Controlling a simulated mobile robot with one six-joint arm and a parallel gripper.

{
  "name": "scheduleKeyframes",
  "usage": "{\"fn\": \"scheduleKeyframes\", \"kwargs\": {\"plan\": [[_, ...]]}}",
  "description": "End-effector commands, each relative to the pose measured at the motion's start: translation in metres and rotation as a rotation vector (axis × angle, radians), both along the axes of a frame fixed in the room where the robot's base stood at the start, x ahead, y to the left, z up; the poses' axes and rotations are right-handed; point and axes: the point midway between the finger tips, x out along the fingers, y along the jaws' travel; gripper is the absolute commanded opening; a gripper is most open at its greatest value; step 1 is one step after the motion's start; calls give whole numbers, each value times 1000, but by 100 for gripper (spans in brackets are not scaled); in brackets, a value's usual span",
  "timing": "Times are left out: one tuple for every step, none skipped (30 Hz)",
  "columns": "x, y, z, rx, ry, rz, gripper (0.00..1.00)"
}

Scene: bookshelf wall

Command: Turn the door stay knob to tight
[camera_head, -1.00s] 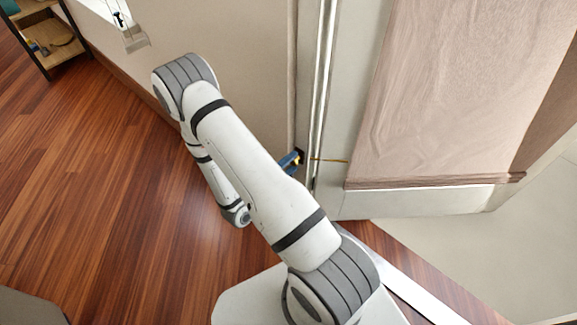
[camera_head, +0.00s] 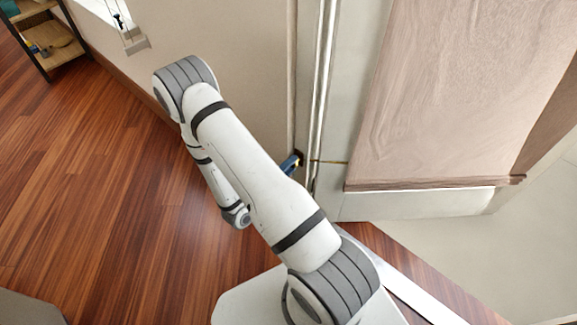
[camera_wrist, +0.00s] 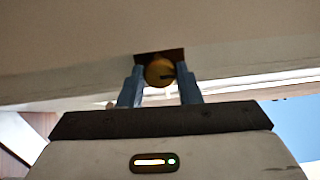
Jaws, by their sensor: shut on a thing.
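The door stay knob (camera_wrist: 157,73) is a small round yellow-brass piece with a dark mark pointing right. It sits against a dark brown plate (camera_wrist: 146,57) on a pale surface. My gripper (camera_wrist: 160,76) has its two blue-grey fingers shut on the knob, one on each side. In the head view only a bit of blue finger (camera_head: 290,163) shows past my arm, at the edge of the door frame. The knob is hidden or too small to make out there. A thin brass-coloured rod (camera_head: 330,161) runs right from that place to the pale door panel.
The pale door (camera_head: 440,200) with a pinkish-brown panel stands at right. A beige wall (camera_head: 240,60) is behind my arm. The wooden floor (camera_head: 90,190) at left is clear. A shelf (camera_head: 62,55) stands at the far upper left.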

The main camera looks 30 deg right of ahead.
Motion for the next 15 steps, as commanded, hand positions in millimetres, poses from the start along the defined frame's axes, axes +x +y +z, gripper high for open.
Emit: {"fn": "scheduleKeyframes", "kwargs": {"plan": [[0,0,1,14,-36,0,8],[0,0,1,24,-64,0,8],[0,0,1,39,-103,0,8],[0,0,1,49,-132,0,8],[0,0,1,59,-160,0,8],[0,0,1,72,-196,0,8],[0,0,1,81,-221,0,8],[0,0,1,89,-242,0,8],[0,0,0,98,-267,0,8],[0,0,0,104,-283,0,8],[0,0,0,108,-295,1,8],[0,0,0,113,-307,0,8],[0,0,0,115,-313,1,8],[0,0,0,116,-317,1,8],[0,0,0,117,-320,1,8]]}}
